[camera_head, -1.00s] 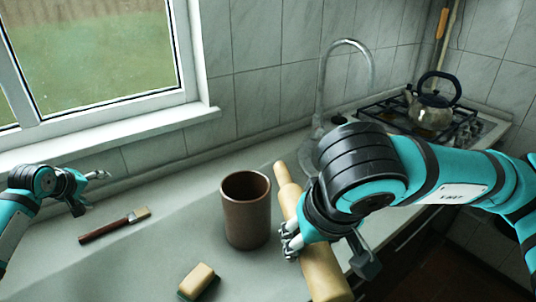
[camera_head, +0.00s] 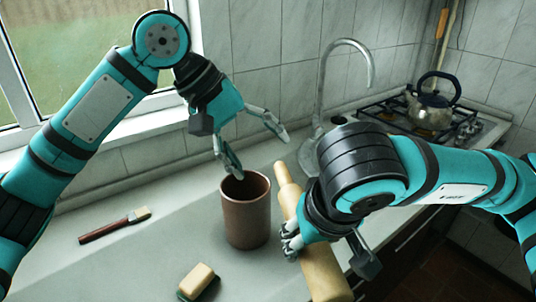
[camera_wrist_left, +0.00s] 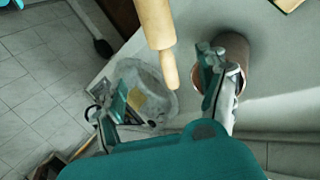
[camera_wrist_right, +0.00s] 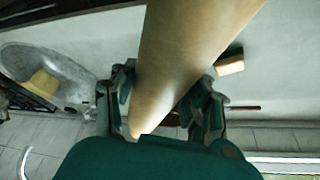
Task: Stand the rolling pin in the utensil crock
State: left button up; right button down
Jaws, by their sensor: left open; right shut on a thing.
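The brown utensil crock (camera_head: 246,222) stands upright on the counter and looks empty in the head view. The pale wooden rolling pin (camera_head: 322,274) is to its right, tilted, one handle toward the back. My right gripper (camera_head: 290,243) is shut around the rolling pin's body, which fills the right wrist view (camera_wrist_right: 195,50). My left gripper (camera_head: 258,154) is open and empty, above the crock's back rim. In the left wrist view, one finger overlaps the crock (camera_wrist_left: 237,50), and the rolling pin's handle (camera_wrist_left: 170,70) shows between the open fingers. I cannot tell whether that finger touches the crock.
A brush (camera_head: 115,225) lies at the left of the counter. A sponge (camera_head: 196,281) lies in front of the crock. Behind the rolling pin is a tall curved tap (camera_head: 366,62) with a round sink (camera_wrist_left: 165,108). A kettle (camera_head: 433,108) stands on the hob at the back right.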

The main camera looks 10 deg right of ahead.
pick_arm(q)
jog(key=s+d+g, duration=0.1)
jog(key=s+d, duration=0.1)
jog(key=s, duration=0.2)
jog(key=shift+m+y, duration=0.4)
jog(key=x, duration=1.1)
jog(key=shift+c, duration=0.4)
jog(key=shift+d+r, duration=0.1)
jog(key=c, duration=1.4)
pick_arm(e)
jog(key=shift+a, duration=0.15)
pick_arm(q)
jog(key=shift+s+r, duration=0.1)
grip_shut()
pick_arm(e)
jog(key=c, duration=0.9)
grip_release()
jog(key=o, duration=0.4)
jog(key=shift+c, duration=0.2)
